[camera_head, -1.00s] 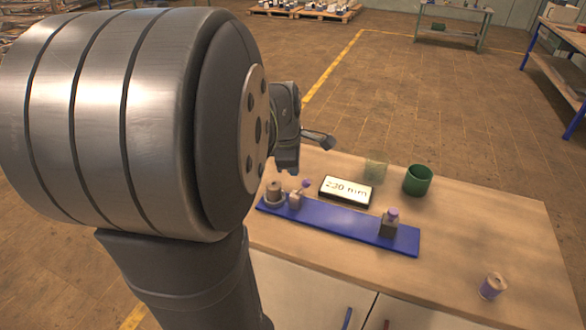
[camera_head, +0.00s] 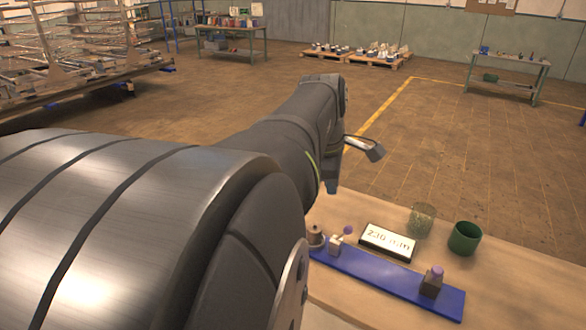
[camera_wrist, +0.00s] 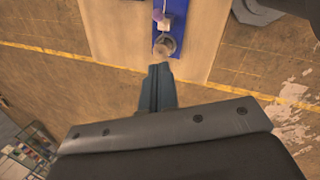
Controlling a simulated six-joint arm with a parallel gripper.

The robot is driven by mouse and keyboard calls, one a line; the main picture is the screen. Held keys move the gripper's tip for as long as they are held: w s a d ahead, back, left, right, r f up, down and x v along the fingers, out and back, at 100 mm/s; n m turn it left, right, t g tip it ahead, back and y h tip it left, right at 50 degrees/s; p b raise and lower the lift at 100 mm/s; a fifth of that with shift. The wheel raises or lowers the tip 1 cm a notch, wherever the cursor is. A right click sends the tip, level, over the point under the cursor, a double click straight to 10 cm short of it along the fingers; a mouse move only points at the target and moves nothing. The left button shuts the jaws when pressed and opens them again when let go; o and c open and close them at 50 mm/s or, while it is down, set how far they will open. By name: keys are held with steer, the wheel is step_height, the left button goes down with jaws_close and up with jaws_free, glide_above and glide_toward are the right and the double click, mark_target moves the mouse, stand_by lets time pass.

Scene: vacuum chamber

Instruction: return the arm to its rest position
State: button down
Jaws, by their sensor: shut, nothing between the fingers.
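My gripper (camera_wrist: 160,70) shows in the wrist view with its fingers together and nothing between them. It points toward the left end of the blue board, with bare floor and bench around it. The gripper is apart from the bench items as far as I can see.
The wooden bench (camera_head: 520,275) carries a blue board (camera_head: 375,276) with small fixtures, a display (camera_head: 388,242) reading about 230 mm, a clear glass (camera_head: 421,220) and a green cup (camera_head: 464,239). Pallets (camera_head: 358,57) and another table (camera_head: 508,75) stand far off. The floor between is clear.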

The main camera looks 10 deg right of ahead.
steer(key=shift+s+r, duration=0.3)
steer(key=shift+r, duration=0.45)
steer(key=w+f+g+h, duration=0.1)
steer(key=w+f, duration=0.1)
steer(key=f, duration=0.5)
steer(key=w+f+g+h, duration=0.1)
steer(key=w+f, duration=0.2)
steer(key=f, duration=0.4)
steer(key=shift+w+d+f+n+g+h, duration=0.3)
steer(key=shift+d+h, duration=0.1)
steer(key=shift+s+d, duration=0.1)
